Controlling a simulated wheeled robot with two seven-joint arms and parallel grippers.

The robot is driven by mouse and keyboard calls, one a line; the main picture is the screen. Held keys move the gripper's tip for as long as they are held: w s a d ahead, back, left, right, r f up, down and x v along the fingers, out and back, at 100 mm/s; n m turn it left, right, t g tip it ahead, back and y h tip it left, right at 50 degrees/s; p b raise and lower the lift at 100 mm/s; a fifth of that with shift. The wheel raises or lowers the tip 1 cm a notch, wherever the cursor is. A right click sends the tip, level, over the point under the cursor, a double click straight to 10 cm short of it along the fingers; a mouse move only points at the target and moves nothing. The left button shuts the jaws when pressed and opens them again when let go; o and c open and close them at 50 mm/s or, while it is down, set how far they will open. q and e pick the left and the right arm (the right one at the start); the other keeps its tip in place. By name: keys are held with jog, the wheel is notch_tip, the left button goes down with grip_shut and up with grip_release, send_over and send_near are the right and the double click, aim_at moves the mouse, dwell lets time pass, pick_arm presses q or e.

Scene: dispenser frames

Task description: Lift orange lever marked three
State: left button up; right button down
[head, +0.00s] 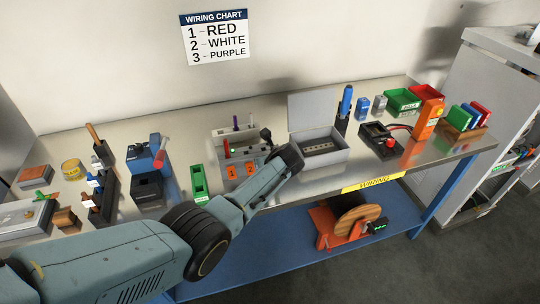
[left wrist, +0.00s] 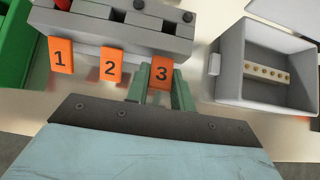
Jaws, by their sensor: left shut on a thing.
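The grey dispenser block (left wrist: 118,32) carries orange levers along its front. In the left wrist view these are lever one (left wrist: 60,55), lever two (left wrist: 111,66) and lever three (left wrist: 162,72). My left gripper (left wrist: 161,88) is shut on lever three, with one pale green finger at each side of it. The number 3 faces the camera and stays readable. In the head view, lever one (head: 232,171) and lever two (head: 249,168) show at the dispenser's front, while my left arm covers lever three. My right gripper is not in view.
An open grey box (head: 319,145) stands right of the dispenser. A green holder (head: 199,183) stands to its left. A wall chart (head: 215,37) lists 1 red, 2 white, 3 purple. A black device with a red button (head: 381,141) is further right. The table's front edge has a yellow WIRING label (head: 373,182).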

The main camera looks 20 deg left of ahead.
pick_arm(q)
jog(key=shift+r+g+h+p, duration=0.25)
jog(key=shift+g+h+p, duration=0.15)
jog(key=shift+w+a+r+g+h, duration=0.1)
jog(key=shift+g+h, duration=0.2)
jog(key=shift+g, duration=0.5)
jog(key=o, duration=1)
jog(key=shift+r, duration=0.1)
jog(key=shift+p, duration=0.3)
